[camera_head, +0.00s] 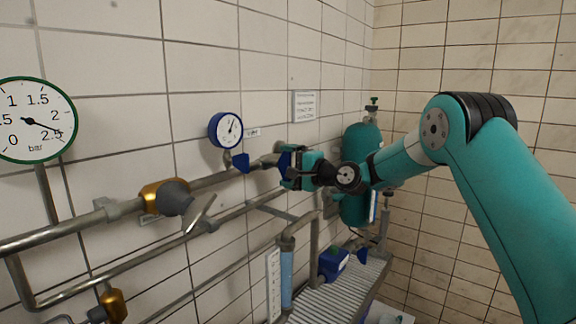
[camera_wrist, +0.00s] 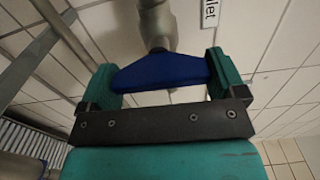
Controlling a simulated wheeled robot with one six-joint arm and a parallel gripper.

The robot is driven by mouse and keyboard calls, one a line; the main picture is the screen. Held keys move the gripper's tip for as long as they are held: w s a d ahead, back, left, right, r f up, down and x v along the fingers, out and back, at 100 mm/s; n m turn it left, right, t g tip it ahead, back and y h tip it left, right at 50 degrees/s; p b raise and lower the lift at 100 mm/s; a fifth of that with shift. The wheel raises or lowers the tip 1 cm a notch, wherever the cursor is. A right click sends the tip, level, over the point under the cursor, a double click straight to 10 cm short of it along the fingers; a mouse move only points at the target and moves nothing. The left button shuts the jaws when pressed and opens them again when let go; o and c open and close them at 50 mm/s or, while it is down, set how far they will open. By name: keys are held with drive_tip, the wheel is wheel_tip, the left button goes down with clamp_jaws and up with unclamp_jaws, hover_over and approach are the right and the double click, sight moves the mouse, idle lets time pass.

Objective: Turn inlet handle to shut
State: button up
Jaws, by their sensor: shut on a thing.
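The blue handle (camera_wrist: 160,72) sits between the two green fingers of my gripper (camera_wrist: 163,80) in the wrist view. The gripper is shut on it, with one finger at each end. The handle lies across the picture, and its grey stem (camera_wrist: 157,38) meets it from above. In the head view my gripper (camera_head: 300,167) is at the upper pipe by the wall, with a blue part (camera_head: 286,158) showing at its left side. The gripper hides most of the handle there. A label ending in "let" (camera_wrist: 209,12) is cut off by the wrist picture's top edge.
A blue-rimmed gauge (camera_head: 226,130) and a blue part (camera_head: 239,162) are left of my gripper. A brass valve with a grey lever (camera_head: 176,198) is further left on the pipe. A teal cylinder (camera_head: 361,150) stands close behind my gripper. Another blue valve part (camera_head: 334,264) is lower down.

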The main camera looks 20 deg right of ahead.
idle(0.3)
drive_tip(key=o, duration=0.6)
drive_tip(key=shift+o, duration=0.2)
drive_tip(key=b+v, duration=0.7)
drive_tip(key=v, duration=1)
drive_tip(key=shift+s+b, duration=0.2)
drive_tip(key=shift+b, duration=0.15)
drive_tip(key=shift+d+f, duration=0.1)
drive_tip(key=shift+d, duration=0.05)
